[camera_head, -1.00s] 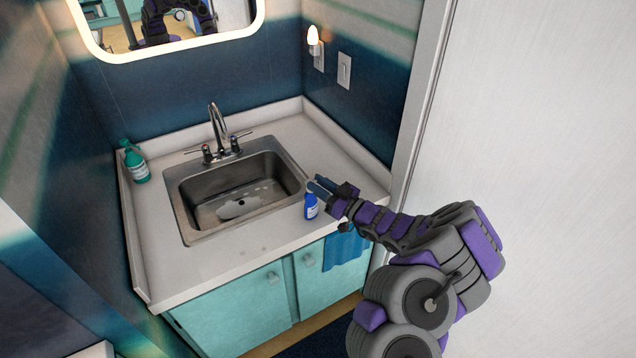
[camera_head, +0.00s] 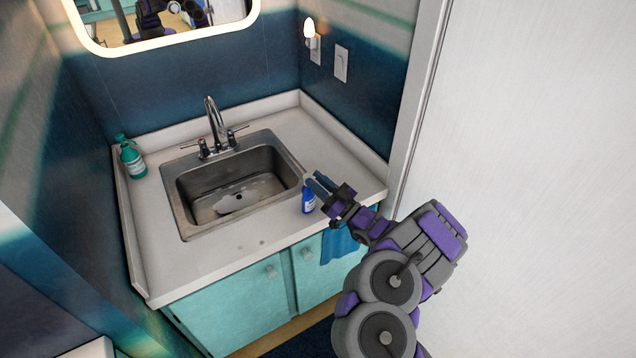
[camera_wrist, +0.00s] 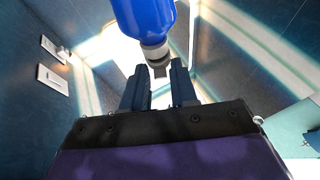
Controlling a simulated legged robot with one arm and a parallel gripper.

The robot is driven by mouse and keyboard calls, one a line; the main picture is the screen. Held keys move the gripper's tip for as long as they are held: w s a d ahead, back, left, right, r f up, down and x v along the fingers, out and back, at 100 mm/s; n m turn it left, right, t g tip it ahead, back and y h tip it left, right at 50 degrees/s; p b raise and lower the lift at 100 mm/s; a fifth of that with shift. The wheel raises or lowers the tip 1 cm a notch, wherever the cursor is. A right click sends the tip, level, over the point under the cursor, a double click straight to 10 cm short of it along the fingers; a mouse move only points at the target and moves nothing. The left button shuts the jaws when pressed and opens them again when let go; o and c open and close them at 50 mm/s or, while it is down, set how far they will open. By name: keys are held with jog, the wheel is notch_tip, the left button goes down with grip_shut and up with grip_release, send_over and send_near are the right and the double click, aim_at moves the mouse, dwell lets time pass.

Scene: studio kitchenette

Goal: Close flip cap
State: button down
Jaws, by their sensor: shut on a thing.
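A small blue bottle (camera_head: 308,202) with a white label stands on the counter (camera_head: 215,262), just right of the sink. In the wrist view the bottle (camera_wrist: 145,16) shows at the top, with its pale neck and cap (camera_wrist: 155,52) toward my gripper (camera_wrist: 158,80). A small dark grey piece of the cap lies between my fingers, and my gripper is shut on it. In the head view my gripper (camera_head: 316,182) is at the bottle's top, coming from the right, and partly hides the cap. I cannot tell how far the cap's lid is open.
A steel sink (camera_head: 180,205) with a faucet (camera_head: 214,125) is left of the bottle. A green pump bottle (camera_head: 132,160) stands at the counter's left edge. A blue towel (camera_head: 339,246) hangs at the front. A white wall (camera_head: 530,160) is on the right. The front counter is clear.

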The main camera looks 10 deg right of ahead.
jog(key=c, duration=1)
grip_release()
jog(key=p+v, duration=0.4)
jog(key=v, duration=1.3)
jog(key=shift+d, duration=0.2)
jog(key=shift+c, duration=0.4)
